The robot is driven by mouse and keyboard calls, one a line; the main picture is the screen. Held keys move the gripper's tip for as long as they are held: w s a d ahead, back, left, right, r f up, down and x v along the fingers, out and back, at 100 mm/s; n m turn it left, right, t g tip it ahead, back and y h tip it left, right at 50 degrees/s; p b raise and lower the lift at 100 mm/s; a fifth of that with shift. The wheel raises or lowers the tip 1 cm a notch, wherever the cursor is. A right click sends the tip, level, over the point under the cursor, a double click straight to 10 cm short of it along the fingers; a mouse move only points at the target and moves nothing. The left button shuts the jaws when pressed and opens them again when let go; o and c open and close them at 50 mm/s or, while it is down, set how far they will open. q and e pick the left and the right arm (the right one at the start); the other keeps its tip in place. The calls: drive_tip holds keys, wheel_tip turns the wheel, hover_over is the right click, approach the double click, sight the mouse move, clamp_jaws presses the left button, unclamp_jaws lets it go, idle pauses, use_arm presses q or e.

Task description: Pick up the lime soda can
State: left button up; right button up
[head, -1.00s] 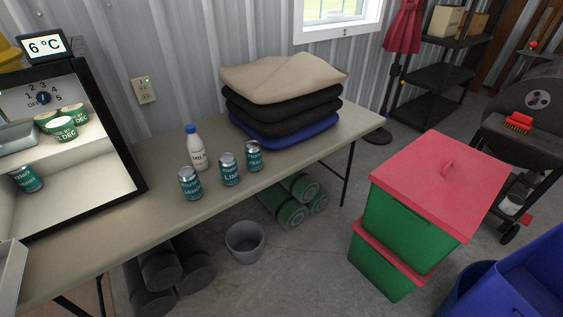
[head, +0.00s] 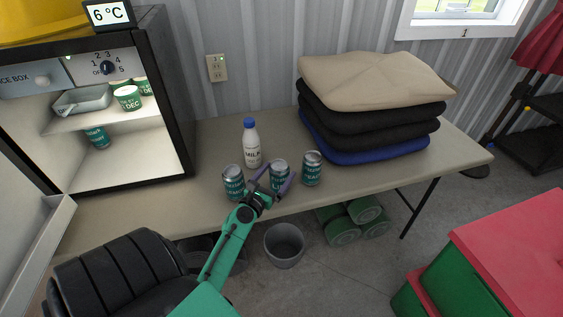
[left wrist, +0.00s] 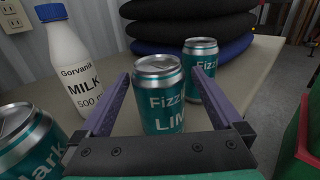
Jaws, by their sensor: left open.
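The lime soda can (head: 279,177) is teal with a silver top and stands upright on the table, the middle of three cans. My left gripper (head: 271,174) is open, with one purple finger on each side of this can. In the left wrist view the lime can (left wrist: 161,98), lettered "Fizz" and "LIM", stands between the spread fingers (left wrist: 160,100). I see a gap on the left side; contact on the right cannot be told. The can's lower part is hidden by the gripper. My right gripper is not in view.
Another teal can (head: 233,182) stands to the left and one (head: 312,168) to the right, close to the fingers. A milk bottle (head: 251,145) stands behind. Folded cushions (head: 372,80) are stacked behind right; an open fridge (head: 178,120) stands left. A grey bin (head: 284,245) is on the floor.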

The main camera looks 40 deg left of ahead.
sight(284, 163)
use_arm(q)
drive_tip(key=w, duration=0.2)
drive_tip(key=w+a, duration=0.1)
drive_tip(key=w, duration=0.1)
drive_tip(key=shift+r, duration=0.1)
drive_tip(key=shift+w, duration=0.3)
drive_tip(key=c, duration=1.6)
